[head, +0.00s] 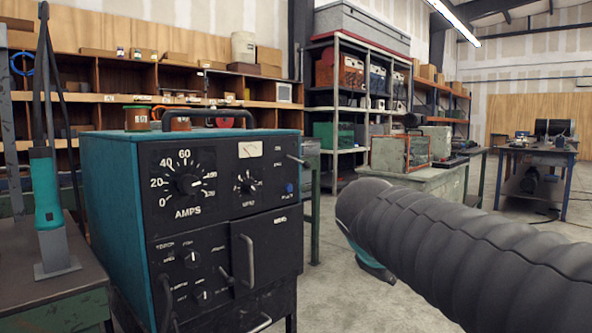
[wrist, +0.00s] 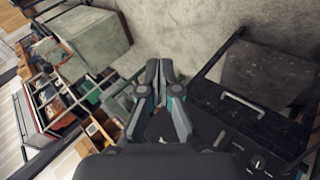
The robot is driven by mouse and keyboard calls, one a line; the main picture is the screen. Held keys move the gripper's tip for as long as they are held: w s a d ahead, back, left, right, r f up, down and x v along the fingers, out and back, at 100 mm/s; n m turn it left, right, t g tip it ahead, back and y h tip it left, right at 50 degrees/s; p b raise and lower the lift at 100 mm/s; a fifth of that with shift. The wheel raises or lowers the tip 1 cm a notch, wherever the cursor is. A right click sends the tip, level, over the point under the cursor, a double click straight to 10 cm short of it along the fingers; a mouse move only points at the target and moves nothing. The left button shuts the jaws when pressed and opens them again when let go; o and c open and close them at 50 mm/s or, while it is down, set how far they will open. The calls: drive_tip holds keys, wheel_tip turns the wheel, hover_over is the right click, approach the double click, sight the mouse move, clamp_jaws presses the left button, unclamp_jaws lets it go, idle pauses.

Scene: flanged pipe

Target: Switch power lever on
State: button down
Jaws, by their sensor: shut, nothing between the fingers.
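The welding machine (head: 222,215) is a teal box with a black front panel, left of centre in the head view. A small lever (head: 298,160) sticks out at the panel's upper right; its label is too small to read, so I cannot tell if it is the power lever or which way it is set. Another small lever (head: 226,278) sits lower on the panel. My gripper (wrist: 160,68) is shut and empty in the wrist view, with the machine's dark panel to its right. In the head view my arm hides most of it, right of the machine and apart from it.
The panel has an AMPS dial (head: 189,184), a smaller dial (head: 248,184), a blue button (head: 289,188) and a door handle (head: 248,260). A bench (head: 50,285) with a teal-handled tool stands at left. A grey-green workbench (head: 425,180) stands behind my arm. Open concrete floor lies between.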

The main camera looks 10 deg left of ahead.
drive_tip(key=w+a+r+n+t+h, duration=0.1)
drive_tip(key=w+a+r+n+t, duration=0.25)
drive_tip(key=w+a+r, duration=0.6)
drive_tip(key=n+t+h, duration=0.1)
drive_tip(key=n+t, duration=0.3)
drive_tip(key=n, duration=0.1)
approach(279, 172)
drive_tip(key=s, duration=0.4)
drive_tip(key=shift+w+d+r, duration=0.2)
drive_tip(key=shift+d+r, duration=0.05)
drive_tip(key=shift+r, duration=0.05)
drive_tip(key=p+x, duration=0.1)
drive_tip(key=x, duration=0.9)
drive_tip(key=shift+d, duration=0.1)
drive_tip(key=d, duration=0.2)
drive_tip(key=d+r, duration=0.1)
drive_tip(key=shift+s+d+r, duration=0.1)
drive_tip(key=shift+d, duration=0.3)
